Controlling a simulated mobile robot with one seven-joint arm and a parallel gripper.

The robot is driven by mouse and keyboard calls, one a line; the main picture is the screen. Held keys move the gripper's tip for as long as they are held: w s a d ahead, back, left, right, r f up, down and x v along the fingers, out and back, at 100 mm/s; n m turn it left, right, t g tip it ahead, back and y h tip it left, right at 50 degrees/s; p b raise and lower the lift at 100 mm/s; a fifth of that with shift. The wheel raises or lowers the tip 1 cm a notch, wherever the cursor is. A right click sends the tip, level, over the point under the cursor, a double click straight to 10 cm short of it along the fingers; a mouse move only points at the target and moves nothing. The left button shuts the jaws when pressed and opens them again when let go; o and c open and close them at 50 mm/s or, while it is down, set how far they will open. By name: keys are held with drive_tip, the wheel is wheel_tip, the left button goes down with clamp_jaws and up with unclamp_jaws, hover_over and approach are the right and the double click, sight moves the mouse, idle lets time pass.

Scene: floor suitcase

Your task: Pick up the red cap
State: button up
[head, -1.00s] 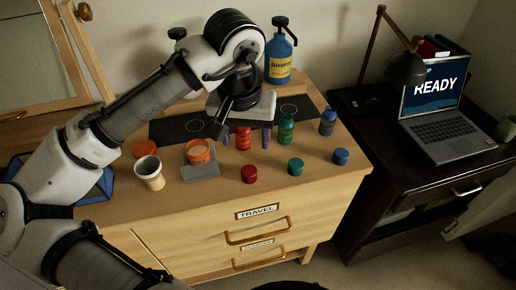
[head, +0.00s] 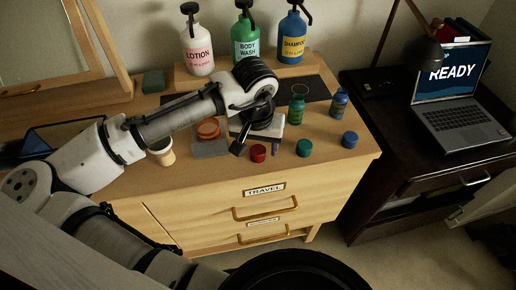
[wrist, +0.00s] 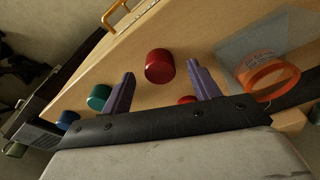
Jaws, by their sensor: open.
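The red cap (head: 258,153) stands near the front edge of the light wooden dresser top, just in front of my gripper. In the wrist view the red cap (wrist: 159,66) shows between my two purple fingers, slightly beyond their tips. My gripper (wrist: 160,76) is open, with nothing held and a visible gap on each side of the cap. Part of another red object (wrist: 187,100) shows behind the gripper's dark bar.
A green cap (head: 304,148) and blue cap (head: 350,139) stand right of the red one. Small green (head: 297,107) and blue (head: 340,103) bottles stand behind them. An orange jar (head: 208,129) on a grey piece is to the left. Large pump bottles line the back.

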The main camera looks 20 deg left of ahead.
drive_tip(key=shift+w+f, duration=0.15)
drive_tip(key=shift+f, duration=0.9)
drive_tip(key=c, duration=1)
drive_tip(key=shift+r, duration=0.1)
drive_tip(key=shift+c, duration=0.2)
